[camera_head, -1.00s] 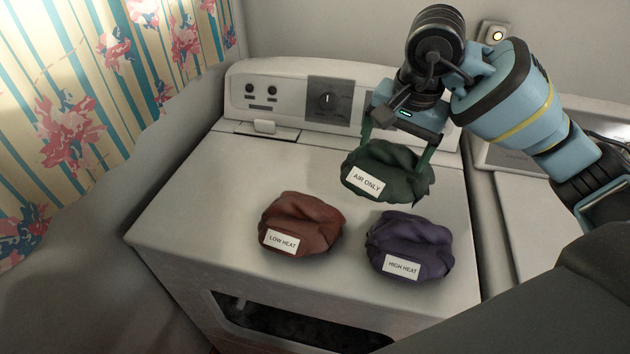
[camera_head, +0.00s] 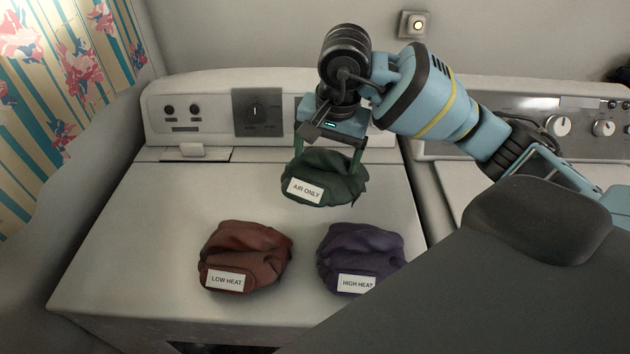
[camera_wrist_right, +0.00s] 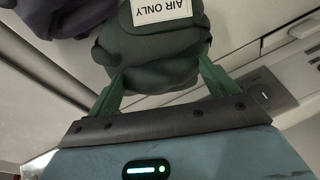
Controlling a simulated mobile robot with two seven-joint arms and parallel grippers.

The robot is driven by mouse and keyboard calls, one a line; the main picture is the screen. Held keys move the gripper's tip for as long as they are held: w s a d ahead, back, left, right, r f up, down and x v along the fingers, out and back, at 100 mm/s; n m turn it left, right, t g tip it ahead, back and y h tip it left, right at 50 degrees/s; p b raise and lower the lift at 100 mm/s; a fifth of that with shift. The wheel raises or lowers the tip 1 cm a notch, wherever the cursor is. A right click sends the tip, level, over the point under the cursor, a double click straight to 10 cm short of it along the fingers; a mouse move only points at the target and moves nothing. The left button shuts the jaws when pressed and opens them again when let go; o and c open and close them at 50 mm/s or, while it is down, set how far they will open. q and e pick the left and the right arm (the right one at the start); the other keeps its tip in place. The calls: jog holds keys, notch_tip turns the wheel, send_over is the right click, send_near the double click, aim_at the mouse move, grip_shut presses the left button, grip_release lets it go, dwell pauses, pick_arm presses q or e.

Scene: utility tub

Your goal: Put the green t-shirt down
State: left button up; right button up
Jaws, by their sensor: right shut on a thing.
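The green t-shirt (camera_head: 325,180) is a bundled cloth with a white "AIR ONLY" label. My right gripper (camera_head: 329,156) is shut on it from above, one finger on each side. The bundle is over the back middle of the white dryer top; I cannot tell whether it touches the surface. In the right wrist view the green t-shirt (camera_wrist_right: 152,58) sits between the green fingers of the right gripper (camera_wrist_right: 160,85), its label at the top edge. My left gripper is not in view.
A red bundle (camera_head: 250,250) labelled "LOW HEAT" and a purple bundle (camera_head: 358,252) labelled "HIGH HEAT" lie on the dryer (camera_head: 130,235) in front of the green one. The control panel (camera_head: 205,115) stands behind. The dryer's left side is clear.

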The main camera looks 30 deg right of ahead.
aim_at(328, 170)
jog(key=shift+f, duration=3.15)
jog(key=shift+f, duration=0.15)
jog(key=o, duration=1.7)
jog(key=r, duration=0.4)
jog(key=s+r, duration=0.1)
jog(key=r, duration=0.3)
jog(key=s+r, duration=0.1)
jog(key=r, duration=0.3)
jog(key=shift+r, duration=0.1)
